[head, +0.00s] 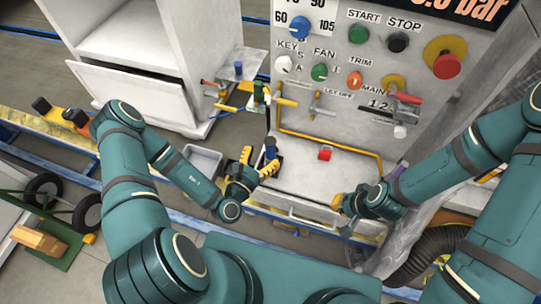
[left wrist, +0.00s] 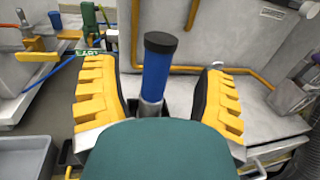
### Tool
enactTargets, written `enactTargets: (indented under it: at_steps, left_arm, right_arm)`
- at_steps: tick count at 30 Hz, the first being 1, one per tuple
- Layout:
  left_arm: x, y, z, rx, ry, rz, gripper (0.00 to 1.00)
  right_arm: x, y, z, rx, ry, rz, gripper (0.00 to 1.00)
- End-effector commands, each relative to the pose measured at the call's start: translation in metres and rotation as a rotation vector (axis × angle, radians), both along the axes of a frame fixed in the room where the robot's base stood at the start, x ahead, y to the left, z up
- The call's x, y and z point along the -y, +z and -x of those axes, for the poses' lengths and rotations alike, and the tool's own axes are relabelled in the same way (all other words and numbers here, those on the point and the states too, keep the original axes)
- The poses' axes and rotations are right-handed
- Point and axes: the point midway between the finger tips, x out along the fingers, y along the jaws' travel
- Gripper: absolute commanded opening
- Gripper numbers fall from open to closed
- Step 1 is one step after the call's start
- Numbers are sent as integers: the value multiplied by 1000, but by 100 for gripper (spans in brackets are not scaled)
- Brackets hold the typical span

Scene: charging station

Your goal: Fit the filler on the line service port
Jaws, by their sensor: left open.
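A blue cylinder with a black cap and a metal neck, seemingly the filler (left wrist: 157,68), stands upright between the yellow-and-black fingers of my open left gripper (left wrist: 155,100). Gaps show on both sides, so the fingers do not touch it. In the head view its blue top (head: 271,143) shows beside my left gripper (head: 258,163), in front of the panel. Its lower end is hidden by my gripper. I cannot tell for sure which fitting is the line service port; pipe fittings with yellow handles (head: 262,95) sit at the panel's left edge. My right gripper (head: 343,207) is low at the right, apart from these; its fingers are too small to judge.
The panel carries knobs, buttons and a red-handled main valve (head: 402,97). A yellow pipe (head: 330,143) runs along its lower part, above a red block (head: 325,153). A grey bin (head: 203,160) stands left of my left gripper. A dark hose (head: 430,250) lies at right.

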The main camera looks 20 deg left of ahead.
Motion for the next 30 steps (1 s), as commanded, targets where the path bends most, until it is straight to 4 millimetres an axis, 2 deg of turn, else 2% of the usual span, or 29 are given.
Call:
enactTargets:
  at_steps: [4,9,12,22,23,24,28,29,30]
  left_arm:
    - [2,-1,-11,2,-1,-1,70]
    - [6,-4,-35,3,-1,0,70]
    - [9,-2,-46,2,-2,-1,70]
    - [11,0,-53,0,-1,1,70]
    - [11,0,-52,0,-1,1,65]
    - [11,0,-52,0,-1,1,51]
    - [11,0,-52,0,-1,1,5]
    - [11,0,-52,0,-1,1,0]
    - [11,0,-52,0,-2,1,0]
  right_arm:
    - [0,-8,0,0,0,1,0]
    - [-1,-25,0,0,0,4,0]
    - [-1,-28,1,-4,3,4,0]
    - [-2,-28,2,-6,5,3,0]
    - [-2,-28,2,-6,5,3,0]
    - [-2,-28,2,-6,5,3,0]
    - [-2,-28,2,-6,5,3,0]
    - [-2,-28,2,-6,5,3,0]
    - [-2,-28,2,-6,5,3,0]
